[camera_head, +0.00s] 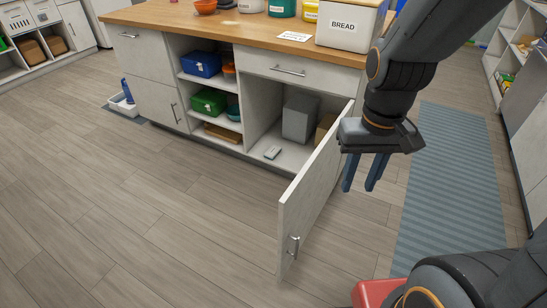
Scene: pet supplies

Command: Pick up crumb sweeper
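A small pale grey and teal item (272,152), which may be the crumb sweeper, lies on the floor of the open cabinet compartment, near its front edge. It is too small to identify for certain. My gripper (358,187) hangs to the right of the open cabinet door (312,200), fingers pointing down. Its two blue fingers are apart with nothing between them. The gripper is well clear of the small item, with the door between them in this view.
A grey box (299,118) and a tan box (325,130) stand behind the item, the tan one partly hidden by the door. A bread bin (346,30) sits on the counter (215,29). A striped blue mat (452,190) lies right. Floor left of the door is clear.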

